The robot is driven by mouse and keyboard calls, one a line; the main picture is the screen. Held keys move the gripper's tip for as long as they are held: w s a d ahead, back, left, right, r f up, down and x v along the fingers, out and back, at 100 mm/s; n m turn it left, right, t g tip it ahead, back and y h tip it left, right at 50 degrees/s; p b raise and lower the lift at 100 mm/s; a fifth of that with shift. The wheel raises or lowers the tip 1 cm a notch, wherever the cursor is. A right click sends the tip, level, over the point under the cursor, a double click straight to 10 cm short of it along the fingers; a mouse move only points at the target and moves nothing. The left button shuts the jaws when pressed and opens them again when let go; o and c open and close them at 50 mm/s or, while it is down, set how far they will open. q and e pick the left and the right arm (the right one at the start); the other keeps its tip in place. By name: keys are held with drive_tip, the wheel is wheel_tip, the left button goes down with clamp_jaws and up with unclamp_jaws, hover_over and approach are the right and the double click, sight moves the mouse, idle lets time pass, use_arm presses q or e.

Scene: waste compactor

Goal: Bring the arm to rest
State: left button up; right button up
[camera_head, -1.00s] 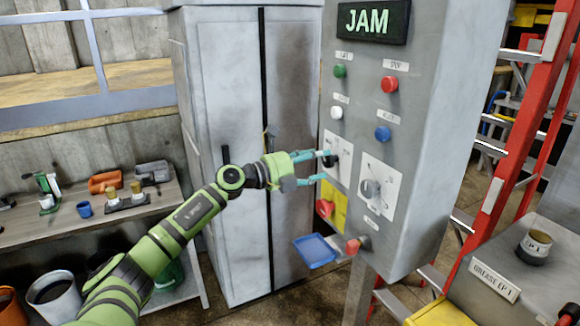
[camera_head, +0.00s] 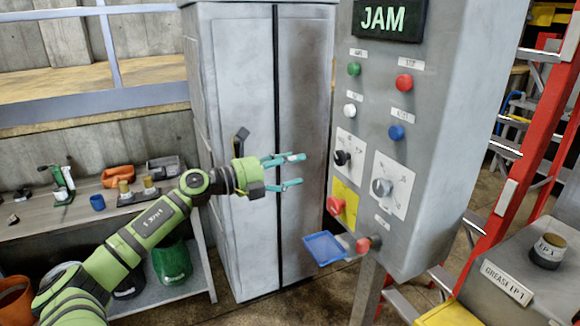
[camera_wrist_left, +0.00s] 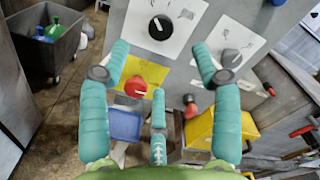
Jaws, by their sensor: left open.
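My left arm (camera_head: 150,225) is green and black and reaches in from the lower left. My left gripper (camera_head: 298,171) has teal fingers. It is open and empty, left of the grey control panel (camera_head: 440,150) and apart from it. In the left wrist view its fingers (camera_wrist_left: 160,65) are spread, with nothing between them but the panel beyond. The black selector knob (camera_head: 342,158) is to the right of the fingertips; it also shows in the left wrist view (camera_wrist_left: 160,27). My right gripper is not in view.
The panel carries a "JAM" display (camera_head: 390,18), several buttons, a grey knob (camera_head: 381,187) and a red knob on a yellow plate (camera_head: 336,205). A blue tray (camera_head: 324,247) juts out below. A grey cabinet (camera_head: 235,80) stands behind my gripper. A red ladder (camera_head: 540,130) is at right.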

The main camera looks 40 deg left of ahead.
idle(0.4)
